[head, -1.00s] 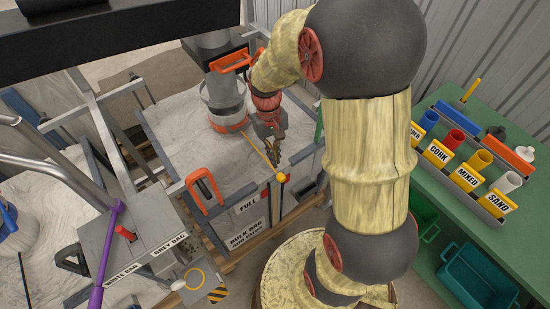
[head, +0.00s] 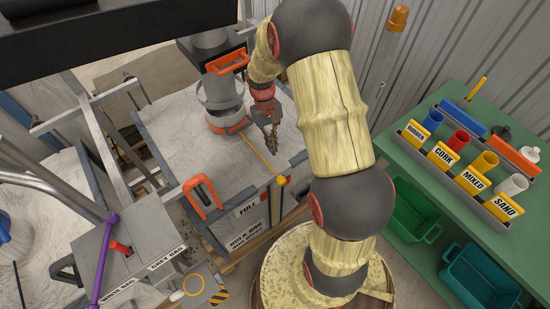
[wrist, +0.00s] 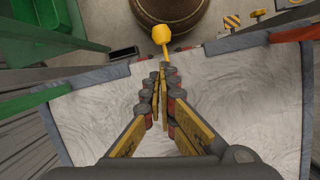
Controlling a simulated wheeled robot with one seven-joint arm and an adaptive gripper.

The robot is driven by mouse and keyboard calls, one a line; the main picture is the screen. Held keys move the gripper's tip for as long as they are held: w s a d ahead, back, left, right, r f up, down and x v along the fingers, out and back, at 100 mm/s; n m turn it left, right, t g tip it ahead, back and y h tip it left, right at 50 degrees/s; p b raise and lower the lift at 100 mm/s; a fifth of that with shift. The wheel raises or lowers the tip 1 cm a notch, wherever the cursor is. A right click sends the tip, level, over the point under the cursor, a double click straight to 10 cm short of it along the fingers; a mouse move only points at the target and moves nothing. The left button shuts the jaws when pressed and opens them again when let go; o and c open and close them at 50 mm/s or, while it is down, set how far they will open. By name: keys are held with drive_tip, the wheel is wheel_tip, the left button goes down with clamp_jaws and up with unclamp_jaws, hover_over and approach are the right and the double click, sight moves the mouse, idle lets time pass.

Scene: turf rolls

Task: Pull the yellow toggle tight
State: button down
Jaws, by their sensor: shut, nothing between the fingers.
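The yellow toggle (head: 282,180) is a small knob at the front edge of the bulk bag (head: 170,140), at the end of a yellow cord (head: 262,154). The cord runs back across the bag's pale top to the grey spout (head: 222,95) with its orange band. My gripper (head: 273,150) is shut and empty, above the bag top, behind and slightly left of the toggle. In the wrist view the toggle (wrist: 174,35) lies just beyond the fingertips (wrist: 158,80), apart from them. The fingers hide part of the cord there.
An orange clamp (head: 203,196) stands on the bag's front frame. A lever panel with a red knob (head: 119,247) is at the front left. A green bench (head: 400,150) with labelled cups (head: 460,170) stands at right. A round drum (wrist: 170,12) is beyond the toggle.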

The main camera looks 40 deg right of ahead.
drive_tip(key=b+x, duration=0.2)
drive_tip(key=x, duration=0.7)
drive_tip(key=shift+s+f, duration=0.15)
drive_tip(key=shift+f, duration=0.1)
drive_tip(key=s+p, duration=0.3)
drive_tip(key=s, duration=0.7)
drive_tip(key=shift+s+d, duration=0.2)
drive_tip(key=shift+s, duration=0.1)
drive_tip(key=p+v, duration=0.7)
drive_tip(key=v, duration=0.3)
drive_tip(key=shift+p, duration=0.3)
